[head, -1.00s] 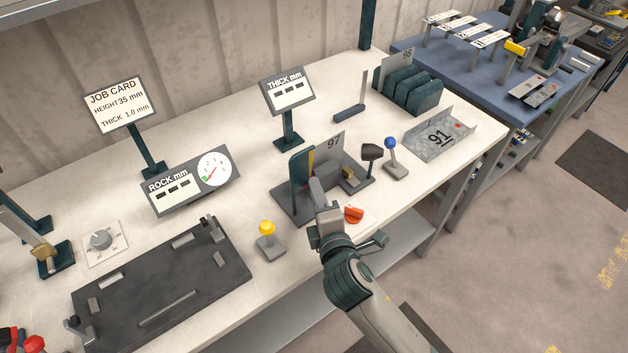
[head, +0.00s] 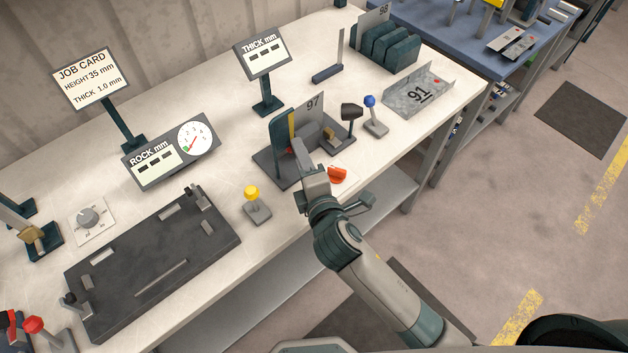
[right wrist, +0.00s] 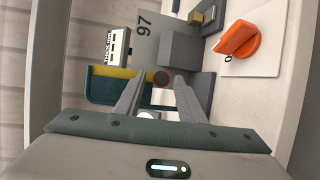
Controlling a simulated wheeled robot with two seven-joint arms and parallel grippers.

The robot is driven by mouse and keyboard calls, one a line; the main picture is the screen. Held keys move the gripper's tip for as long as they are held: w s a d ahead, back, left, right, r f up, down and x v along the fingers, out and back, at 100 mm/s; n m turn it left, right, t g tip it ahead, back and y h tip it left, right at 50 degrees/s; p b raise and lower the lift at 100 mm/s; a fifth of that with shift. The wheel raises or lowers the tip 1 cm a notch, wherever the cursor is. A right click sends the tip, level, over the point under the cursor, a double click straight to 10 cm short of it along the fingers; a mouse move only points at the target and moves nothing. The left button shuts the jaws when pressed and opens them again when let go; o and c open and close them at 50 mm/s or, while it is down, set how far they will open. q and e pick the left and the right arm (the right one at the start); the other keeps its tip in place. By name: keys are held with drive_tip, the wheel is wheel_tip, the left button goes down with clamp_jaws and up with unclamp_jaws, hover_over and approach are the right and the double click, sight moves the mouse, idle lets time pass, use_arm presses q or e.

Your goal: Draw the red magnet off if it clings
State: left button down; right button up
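A dark red round piece (right wrist: 161,78), perhaps the magnet, sits just beyond my fingertips in the right wrist view, close to the dark green and yellow upright of the thickness stand. I cannot tell whether it clings to anything. The stand's grey base (head: 270,163) carries a grey block and a sheet marked 97 (head: 313,105). My right gripper (head: 312,172) is at the stand's front edge. Its two fingers show in the right wrist view (right wrist: 160,88), spread apart with nothing visible gripped between them. My left gripper is not in view.
An orange-red knob (head: 337,175) is close to the right of my gripper. A yellow-topped lever (head: 252,197) stands left, a blue-topped one (head: 371,108) right. The dark fixture plate (head: 150,265) fills the left front.

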drive_tip(key=b+v, duration=0.3)
drive_tip(key=v, duration=1.4)
drive_tip(key=shift+s+r, duration=0.1)
